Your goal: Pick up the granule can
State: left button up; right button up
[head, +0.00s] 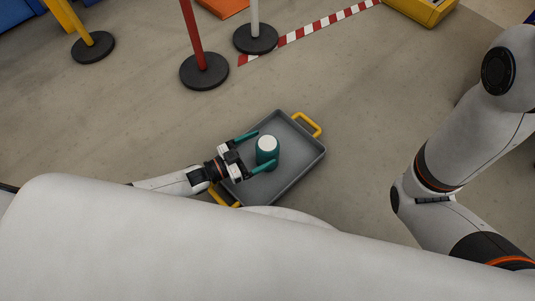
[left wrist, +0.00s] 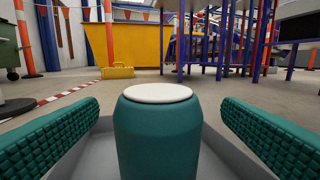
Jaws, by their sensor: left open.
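The granule can (head: 267,150) is a teal can with a white lid, standing upright in a grey tray (head: 300,158) with yellow handles. My left gripper (head: 255,154) is open, with its teal fingers reaching to either side of the can. In the left wrist view the can (left wrist: 157,135) stands centred between the two ribbed finger pads, with a gap visible on each side. Its lower part is cut off by the frame there. My right arm shows at the right of the head view, but its gripper is not visible.
Posts on round black bases, one red (head: 204,70) and one white (head: 255,38), stand beyond the tray. A red and white striped floor band (head: 320,27) runs behind it. A yellow case (head: 422,10) lies at the top right. The floor around the tray is clear.

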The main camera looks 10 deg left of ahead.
aim_at(278, 140)
pick_arm(q)
jog(key=b+x, duration=0.2)
jog(key=x, duration=0.1)
jog(key=b+x, duration=0.1)
jog(key=shift+w+d+f, duration=0.15)
jog(key=shift+w+f, duration=0.1)
jog(key=shift+f, duration=0.05)
jog(key=shift+w+d+r, duration=0.15)
jog(key=shift+c, duration=0.4)
jog(key=shift+r, duration=0.1)
jog(key=c, duration=1.7)
